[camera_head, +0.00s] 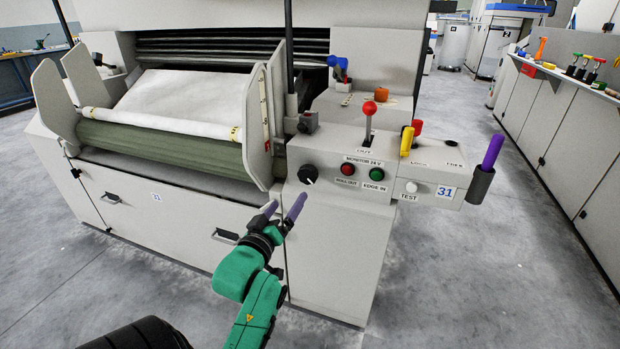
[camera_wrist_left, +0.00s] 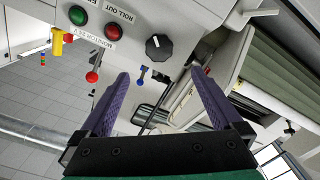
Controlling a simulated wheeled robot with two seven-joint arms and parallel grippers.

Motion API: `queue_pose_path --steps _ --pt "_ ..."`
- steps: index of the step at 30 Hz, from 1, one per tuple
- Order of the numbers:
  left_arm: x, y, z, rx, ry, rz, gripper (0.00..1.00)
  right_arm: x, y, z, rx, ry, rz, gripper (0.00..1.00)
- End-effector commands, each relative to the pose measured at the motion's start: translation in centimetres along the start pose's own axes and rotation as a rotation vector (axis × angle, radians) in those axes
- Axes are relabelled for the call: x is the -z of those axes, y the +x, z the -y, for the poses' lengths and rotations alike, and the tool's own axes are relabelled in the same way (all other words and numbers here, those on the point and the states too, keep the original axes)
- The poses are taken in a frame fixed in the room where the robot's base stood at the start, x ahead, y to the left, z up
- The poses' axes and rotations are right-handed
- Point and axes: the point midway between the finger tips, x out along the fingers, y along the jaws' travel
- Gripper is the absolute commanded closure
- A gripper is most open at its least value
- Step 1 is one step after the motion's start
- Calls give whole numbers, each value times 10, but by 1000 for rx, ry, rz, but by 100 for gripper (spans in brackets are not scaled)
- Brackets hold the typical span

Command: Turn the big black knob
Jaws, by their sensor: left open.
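The big black knob (camera_head: 308,174) is on the left of the grey control panel's front face, with a white pointer mark. It also shows in the left wrist view (camera_wrist_left: 159,47), upper middle, beyond and between the finger directions. My left gripper (camera_head: 285,203), with purple fingers on a green arm, is just below and left of the knob in the head view. The fingers are spread and empty in the left wrist view (camera_wrist_left: 160,75), apart from the knob as far as I can tell. My right gripper does not show.
A red button (camera_head: 348,169) and a green button (camera_head: 376,174) sit right of the knob. A red-balled lever (camera_head: 369,109) stands above them. A fabric roller (camera_head: 160,146) lies left. The floor in front is grey and open.

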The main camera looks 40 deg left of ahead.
Motion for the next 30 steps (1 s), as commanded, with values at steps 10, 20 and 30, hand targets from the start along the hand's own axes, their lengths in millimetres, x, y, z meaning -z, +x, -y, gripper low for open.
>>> queue_pose_path --steps 10,20,30 --pt "1 62 -3 -9 -51 -4 0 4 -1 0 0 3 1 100" --pt "-1 137 -2 -7 -49 -1 0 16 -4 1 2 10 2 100" --pt "-1 145 -2 -6 -47 0 0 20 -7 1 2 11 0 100"
